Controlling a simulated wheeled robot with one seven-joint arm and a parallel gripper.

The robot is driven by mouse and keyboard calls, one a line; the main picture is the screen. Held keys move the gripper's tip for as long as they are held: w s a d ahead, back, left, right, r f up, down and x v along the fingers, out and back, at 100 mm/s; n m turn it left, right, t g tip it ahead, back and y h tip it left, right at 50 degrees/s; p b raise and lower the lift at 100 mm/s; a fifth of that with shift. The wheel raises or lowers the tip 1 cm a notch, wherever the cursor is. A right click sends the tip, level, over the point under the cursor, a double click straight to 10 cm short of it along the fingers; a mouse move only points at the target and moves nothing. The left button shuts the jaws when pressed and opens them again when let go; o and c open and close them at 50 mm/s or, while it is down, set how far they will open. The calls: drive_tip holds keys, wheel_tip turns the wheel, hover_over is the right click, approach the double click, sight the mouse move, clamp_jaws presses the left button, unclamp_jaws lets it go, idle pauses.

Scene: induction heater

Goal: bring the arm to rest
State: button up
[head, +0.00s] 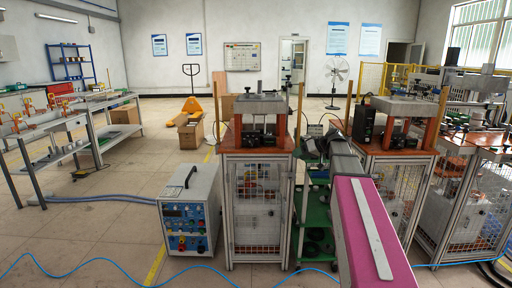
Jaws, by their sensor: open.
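My arm reaches forward from the lower right of the head view, with a magenta link and grey links beyond it. My gripper (311,151) is a small dark shape at the far end of the arm, in front of the gap between two press stations. It is open, and I see nothing held in it. Its fingertips are hard to make out against the clutter behind.
A press station (257,142) stands left of my arm, another (396,135) on the right. A green shelf rack (316,215) is between them. The blue-white induction heater (189,212) sits on the floor left. A blue cable (90,262) crosses the floor.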

drive_tip(key=s+a+f+m+g+h, duration=0.1)
drive_tip(key=s+f+m+g+h, duration=0.3)
drive_tip(key=s+f, duration=2.3)
wheel_tip(320, 180, down, 4)
drive_tip(key=m+h, duration=0.2)
drive_tip(key=h, duration=0.4)
drive_tip(key=shift+s+a+g, duration=0.2)
drive_tip(key=shift+g, duration=0.2)
